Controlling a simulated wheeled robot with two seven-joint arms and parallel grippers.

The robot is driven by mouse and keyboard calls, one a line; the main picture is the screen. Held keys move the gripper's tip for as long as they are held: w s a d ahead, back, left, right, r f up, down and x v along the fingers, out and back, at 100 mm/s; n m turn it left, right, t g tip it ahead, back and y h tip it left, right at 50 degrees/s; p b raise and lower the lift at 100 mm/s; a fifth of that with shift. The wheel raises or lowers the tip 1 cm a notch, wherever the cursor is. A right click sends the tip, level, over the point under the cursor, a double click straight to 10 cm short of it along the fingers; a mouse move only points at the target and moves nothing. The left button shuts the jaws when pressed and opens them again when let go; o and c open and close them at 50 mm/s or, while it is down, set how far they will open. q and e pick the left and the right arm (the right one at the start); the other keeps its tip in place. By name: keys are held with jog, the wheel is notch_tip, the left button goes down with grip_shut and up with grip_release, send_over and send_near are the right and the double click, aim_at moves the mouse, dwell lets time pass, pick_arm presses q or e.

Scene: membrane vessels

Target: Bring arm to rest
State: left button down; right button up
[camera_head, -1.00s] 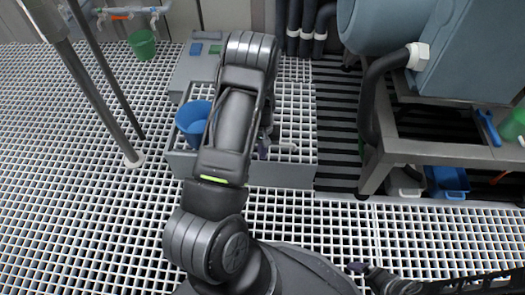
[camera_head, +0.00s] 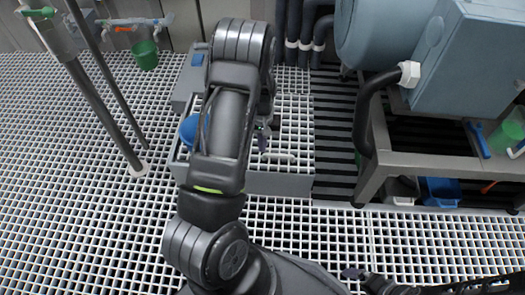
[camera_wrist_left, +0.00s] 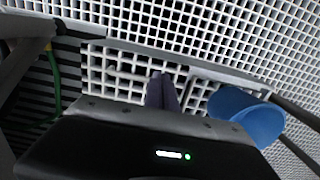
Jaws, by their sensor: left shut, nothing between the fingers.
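My left arm reaches from the bottom up through the middle of the head view and bends back down. Its gripper (camera_head: 262,140) is partly hidden behind the forearm, over the grated grey bench. In the left wrist view the dark purple fingers (camera_wrist_left: 161,92) are together with nothing between them, above the white grating. A blue bucket (camera_head: 188,131) is beside the arm, partly hidden by it; it also shows right of the fingers in the wrist view (camera_wrist_left: 247,116). My right gripper (camera_head: 352,272) seems to show at the bottom edge, too dark to read.
The grated bench (camera_head: 285,183) is under the left arm. A grey post (camera_head: 105,105) stands at left. A blue-grey machine on a metal stand (camera_head: 440,152) is at right, with a blue bin (camera_head: 440,192) beneath. A green bucket (camera_head: 145,55) hangs at back. The floor at left is open grating.

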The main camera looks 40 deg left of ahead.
pick_arm(q)
jog(key=shift+r, duration=0.85)
